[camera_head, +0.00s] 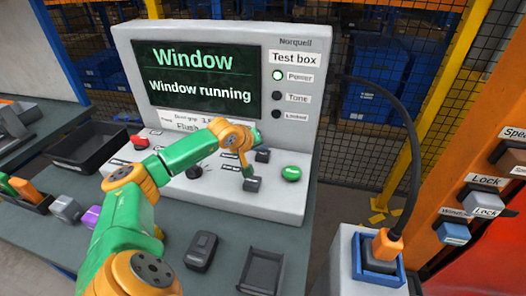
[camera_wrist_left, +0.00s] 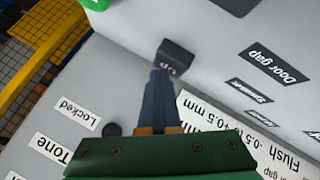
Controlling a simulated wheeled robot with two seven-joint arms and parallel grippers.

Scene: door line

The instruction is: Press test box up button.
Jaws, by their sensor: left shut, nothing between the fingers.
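The grey test box (camera_head: 300,110) stands on the bench, with a lit screen reading "Window running". Its sloped panel carries a dark upper button (camera_head: 262,156), a dark lower button (camera_head: 252,184) and a green button (camera_head: 291,173). My left gripper (camera_head: 257,140) is shut and empty, close to the upper dark button. In the left wrist view, the shut dark-blue fingers (camera_wrist_left: 162,75) end right at a dark button (camera_wrist_left: 176,57) with small pale marks. I cannot tell whether they touch it. My right gripper is not in view.
A red button (camera_head: 139,142) and a black knob (camera_head: 194,172) sit on the panel's left. A dark handset (camera_head: 201,251) and a small tray (camera_head: 262,270) lie in front. A cable connector (camera_head: 386,246) stands at right.

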